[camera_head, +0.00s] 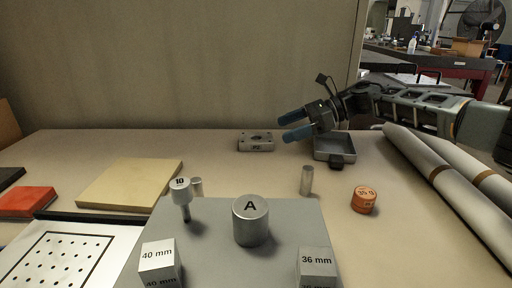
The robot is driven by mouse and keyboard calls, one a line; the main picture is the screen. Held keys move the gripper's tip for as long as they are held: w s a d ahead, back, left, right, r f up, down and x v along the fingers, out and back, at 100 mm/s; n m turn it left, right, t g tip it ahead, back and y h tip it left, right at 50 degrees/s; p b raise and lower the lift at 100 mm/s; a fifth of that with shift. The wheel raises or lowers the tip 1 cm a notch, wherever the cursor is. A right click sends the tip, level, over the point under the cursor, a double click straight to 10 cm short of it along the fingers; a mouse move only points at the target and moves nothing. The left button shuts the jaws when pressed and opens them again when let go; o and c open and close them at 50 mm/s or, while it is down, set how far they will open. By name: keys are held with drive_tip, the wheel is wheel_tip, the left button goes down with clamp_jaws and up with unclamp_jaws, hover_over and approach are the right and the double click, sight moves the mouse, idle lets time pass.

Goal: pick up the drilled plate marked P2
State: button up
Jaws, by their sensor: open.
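A small grey drilled plate (256,141) lies at the back middle of the table, with a large hole in its top and smaller holes near its corners. A mark on its front face is too small to read with certainty; it may be P2. My gripper (285,129) has blue fingers and is open and empty. It reaches in from the right and its fingertips point left, just right of the plate. The gripper appears above table height; I cannot tell its exact distance from the plate.
A grey tray (334,148) sits under my arm. Several metal parts stand nearby, including cylinder A (250,221), the 36 mm block (316,264) and a plain pin (307,180). An orange weight (363,199) and long rolls (447,170) lie right.

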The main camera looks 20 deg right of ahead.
sight(263, 137)
drive_tip(key=x, duration=0.7)
drive_tip(key=shift+a+p, duration=0.2)
drive_tip(key=shift+p, duration=0.1)
drive_tip(key=shift+c, duration=0.3)
drive_tip(key=c, duration=1.2)
